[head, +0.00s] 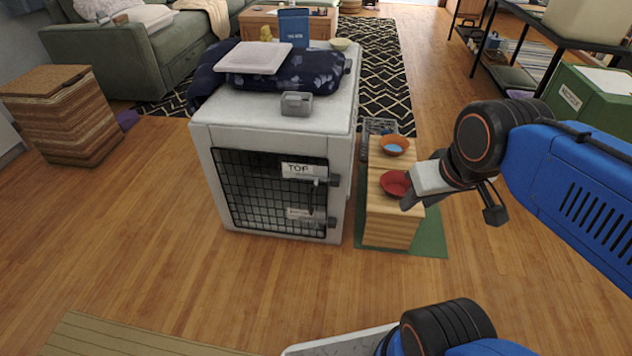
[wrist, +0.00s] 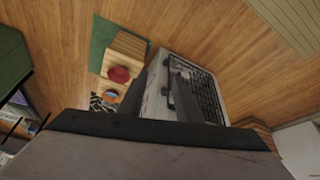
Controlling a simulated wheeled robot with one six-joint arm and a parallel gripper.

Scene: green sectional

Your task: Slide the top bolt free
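The white pet crate (head: 270,128) stands on the wood floor with its dark wire door (head: 262,190) shut. The top bolt (head: 322,182) sits at the door's right edge, beside a label reading TOP (head: 300,170), with a dark bracket on the frame. A lower bolt (head: 322,221) sits below it near a second label. My gripper (head: 408,202) is right of the crate, over the wooden bench, apart from both bolts. In the wrist view, the two dark fingers (wrist: 172,82) stand apart with nothing between them, and the crate door (wrist: 207,98) is partly hidden behind them.
A wooden bench (head: 390,226) with a red bowl (head: 395,183) and an orange bowl (head: 394,146) stands right of the crate on a green mat (head: 431,238). A grey container (head: 296,104) and dark cloth sit on the crate. Floor before the crate is clear.

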